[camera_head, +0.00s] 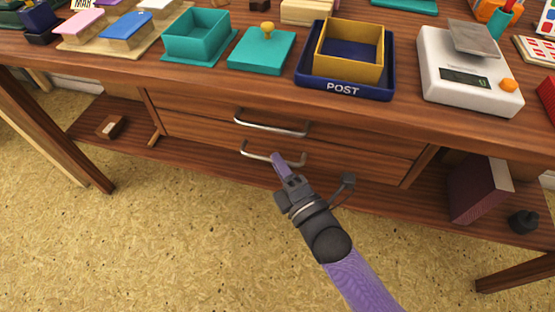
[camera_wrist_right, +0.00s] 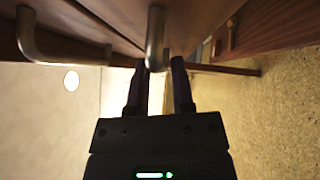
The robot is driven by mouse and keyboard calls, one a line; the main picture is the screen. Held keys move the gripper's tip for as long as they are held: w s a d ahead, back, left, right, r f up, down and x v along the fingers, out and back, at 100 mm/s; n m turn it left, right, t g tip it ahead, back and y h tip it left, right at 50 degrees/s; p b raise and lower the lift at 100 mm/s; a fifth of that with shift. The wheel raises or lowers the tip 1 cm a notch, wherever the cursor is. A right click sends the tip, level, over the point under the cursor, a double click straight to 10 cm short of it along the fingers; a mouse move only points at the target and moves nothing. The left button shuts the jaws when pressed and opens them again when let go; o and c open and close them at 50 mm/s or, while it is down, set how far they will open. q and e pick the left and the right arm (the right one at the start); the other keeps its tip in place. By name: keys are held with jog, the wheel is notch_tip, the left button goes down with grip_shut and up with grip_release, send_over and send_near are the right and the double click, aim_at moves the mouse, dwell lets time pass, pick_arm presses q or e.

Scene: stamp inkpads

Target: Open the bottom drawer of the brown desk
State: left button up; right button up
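The brown desk (camera_head: 130,81) has two stacked drawers, both looking shut. The bottom drawer (camera_head: 208,135) has a metal bar handle (camera_head: 258,156); the top drawer's handle (camera_head: 270,127) is above it. My right gripper (camera_head: 281,162) is at the right part of the bottom handle, and its fingers hide some of it. In the right wrist view my right gripper (camera_wrist_right: 160,64) has its fingers apart, with the bottom handle (camera_wrist_right: 155,35) between or just beyond the tips; contact cannot be told. The top handle (camera_wrist_right: 60,52) is to the left there. My left gripper is not in view.
On the desktop stand a blue POST tray (camera_head: 343,89) with a yellow box, a white scale (camera_head: 468,85), a teal box (camera_head: 197,40) and its lid (camera_head: 262,50). The lower shelf holds a dark red box (camera_head: 480,190). The floor in front is clear.

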jog(key=shift+x, duration=0.85)
grip_shut()
dwell(0.4)
dwell(0.4)
